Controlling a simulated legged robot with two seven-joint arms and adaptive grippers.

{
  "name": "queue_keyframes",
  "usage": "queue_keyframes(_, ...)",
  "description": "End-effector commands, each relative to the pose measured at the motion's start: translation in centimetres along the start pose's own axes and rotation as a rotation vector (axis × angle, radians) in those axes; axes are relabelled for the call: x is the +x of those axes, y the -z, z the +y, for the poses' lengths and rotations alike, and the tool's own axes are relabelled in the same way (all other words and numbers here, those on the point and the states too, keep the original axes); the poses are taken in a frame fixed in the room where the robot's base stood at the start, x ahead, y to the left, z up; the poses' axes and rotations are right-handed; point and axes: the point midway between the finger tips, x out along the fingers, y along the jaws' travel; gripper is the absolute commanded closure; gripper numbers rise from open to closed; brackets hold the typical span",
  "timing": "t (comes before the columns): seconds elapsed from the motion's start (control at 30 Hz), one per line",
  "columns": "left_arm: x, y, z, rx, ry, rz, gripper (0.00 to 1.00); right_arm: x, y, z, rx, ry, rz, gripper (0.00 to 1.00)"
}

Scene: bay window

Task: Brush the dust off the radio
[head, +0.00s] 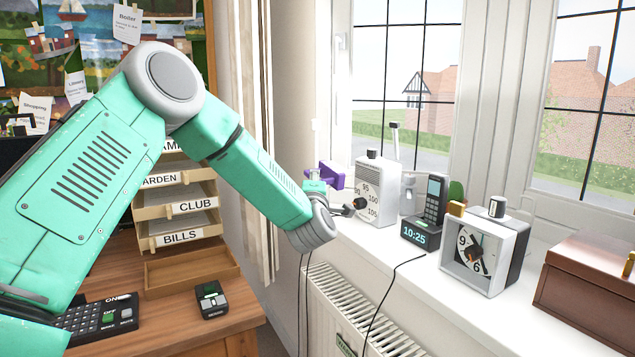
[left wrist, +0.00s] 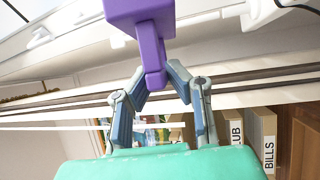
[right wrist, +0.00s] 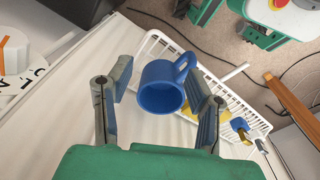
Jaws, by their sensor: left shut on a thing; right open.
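The radio (head: 368,193) is a pale upright box with a dial marked 95, 100 and 105, a black knob and a raised aerial. It stands on the windowsill. I cannot make out dust on it. My left gripper (left wrist: 158,76) is shut on the narrow part of a purple block-headed thing, perhaps the brush (left wrist: 141,14).
A phone on a clock base (head: 420,234), a square clock (head: 474,258) and a brown box (head: 592,290) stand right of the radio on the sill. A cable hangs over the radiator (head: 350,318). A letter rack (head: 180,240) stands left. A white wire rack (right wrist: 215,97) lies below my right gripper.

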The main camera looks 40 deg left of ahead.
Motion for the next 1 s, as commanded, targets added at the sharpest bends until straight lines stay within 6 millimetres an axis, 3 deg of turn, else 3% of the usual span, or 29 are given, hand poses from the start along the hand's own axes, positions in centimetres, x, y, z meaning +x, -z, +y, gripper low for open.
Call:
queue_keyframes(0.2,-0.2,0.3,0.1,0.0,-0.001,0.0,1.0,0.0,0.0,0.0,0.0,0.0,0.0,0.53)
queue_keyframes(0.53,-1.4,2.5,0.1,-0.001,0.0,0.0,1.0,0.0,0.0,0.0,0.0,0.0,0.0,0.53)
queue_keyframes(1.0,-1.5,2.6,0.1,0.0,-0.001,0.0,1.0,0.0,0.0,0.0,0.0,0.0,0.0,0.53)
